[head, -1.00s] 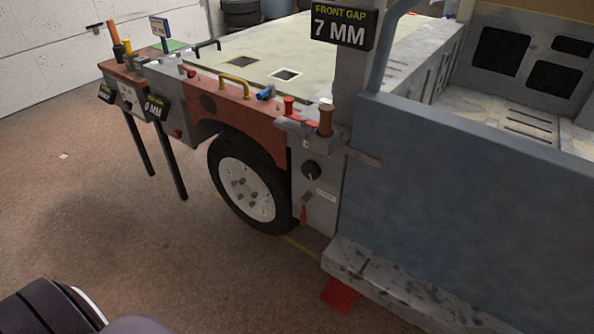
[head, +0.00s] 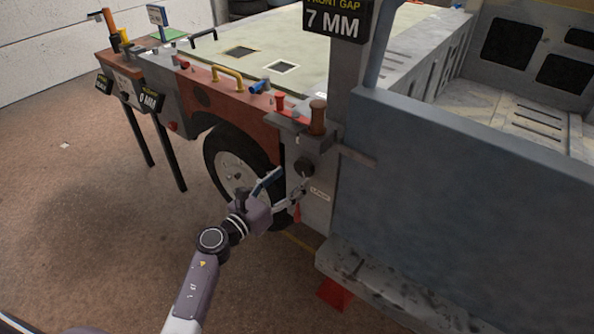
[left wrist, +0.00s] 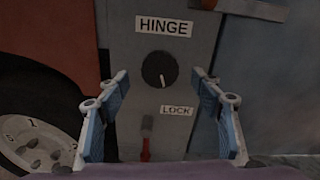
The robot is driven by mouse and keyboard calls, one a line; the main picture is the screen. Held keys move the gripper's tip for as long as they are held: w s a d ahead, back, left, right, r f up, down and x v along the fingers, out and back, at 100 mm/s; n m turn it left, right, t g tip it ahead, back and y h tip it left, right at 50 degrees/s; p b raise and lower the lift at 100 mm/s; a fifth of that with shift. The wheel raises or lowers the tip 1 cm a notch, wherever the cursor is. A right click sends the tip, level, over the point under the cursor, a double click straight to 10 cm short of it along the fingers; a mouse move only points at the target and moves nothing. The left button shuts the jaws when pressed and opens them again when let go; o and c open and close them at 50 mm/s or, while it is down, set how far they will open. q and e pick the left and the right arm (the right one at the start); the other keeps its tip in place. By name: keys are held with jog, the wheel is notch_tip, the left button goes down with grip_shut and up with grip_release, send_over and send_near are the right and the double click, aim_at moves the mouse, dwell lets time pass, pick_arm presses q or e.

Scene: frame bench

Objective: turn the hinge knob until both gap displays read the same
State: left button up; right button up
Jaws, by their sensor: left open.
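The hinge knob (head: 303,167) is a round black dial on the grey pillar. In the left wrist view the knob (left wrist: 159,69) sits below the HINGE label (left wrist: 164,27), its white mark pointing down, slightly right. My left gripper (head: 291,180) is open in front of the pillar, just below and left of the knob. In the wrist view its fingers (left wrist: 163,88) spread either side of the knob, apart from it. The front gap display (head: 334,22) reads 7 MM. The other gap display (head: 150,99) is tilted, and its digit is too small to read surely. My right gripper is out of view.
Below the knob are a LOCK label (left wrist: 176,110) and a red-handled lever (left wrist: 146,138). The blue door panel (head: 460,210) stands to the right, the wheel (head: 233,170) to the left. A brown-topped post (head: 317,117) rises above the knob.

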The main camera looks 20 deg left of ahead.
aim_at(302, 169)
pick_arm(q)
jog(key=x, duration=0.4)
jog(key=shift+f, duration=0.1)
jog(key=shift+w+d, duration=0.1)
jog(key=shift+w, duration=0.2)
jog(key=shift+c, duration=0.3)
jog(key=c, duration=1.1)
